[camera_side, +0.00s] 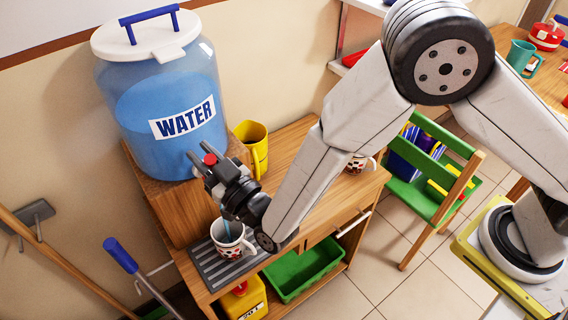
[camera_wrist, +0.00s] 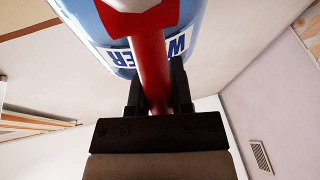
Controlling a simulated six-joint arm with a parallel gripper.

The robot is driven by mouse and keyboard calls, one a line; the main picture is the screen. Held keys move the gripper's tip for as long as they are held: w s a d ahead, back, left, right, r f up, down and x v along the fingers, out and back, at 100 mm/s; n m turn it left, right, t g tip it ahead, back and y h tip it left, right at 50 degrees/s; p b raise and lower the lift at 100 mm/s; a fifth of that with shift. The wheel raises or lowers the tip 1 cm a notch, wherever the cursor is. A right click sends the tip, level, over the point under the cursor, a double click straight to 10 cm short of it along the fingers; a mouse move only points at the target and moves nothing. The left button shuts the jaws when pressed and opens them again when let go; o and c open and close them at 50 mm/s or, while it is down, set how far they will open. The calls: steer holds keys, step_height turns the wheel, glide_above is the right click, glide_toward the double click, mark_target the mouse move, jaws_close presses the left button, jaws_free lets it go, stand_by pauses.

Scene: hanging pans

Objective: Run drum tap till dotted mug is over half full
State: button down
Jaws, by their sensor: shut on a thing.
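The water drum (camera_side: 165,95) is clear, blue with water, with a white lid, and stands on a wooden block. Its red tap (camera_side: 210,160) is at its lower front. My gripper (camera_side: 203,167) is shut on the tap's red lever (camera_wrist: 150,65), between both fingers in the wrist view. A white mug with dark and red dots (camera_side: 232,248) stands upright on a grey drip tray (camera_side: 212,270) below the tap. A thin blue stream runs down into the mug from behind my gripper. The mug's water level is not clear.
Another patterned mug (camera_side: 357,164) is partly hidden by my arm on the wooden cabinet. A green bin (camera_side: 302,272) and a yellow container (camera_side: 244,300) are below. A green chair (camera_side: 432,165) stands right.

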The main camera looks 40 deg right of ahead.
steer(key=shift+s, duration=0.1)
steer(key=c, duration=0.5)
jaws_free()
steer(key=shift+s, duration=0.1)
steer(key=v, duration=0.7)
steer(key=shift+s+f, duration=0.15)
steer(key=shift+s, duration=0.1)
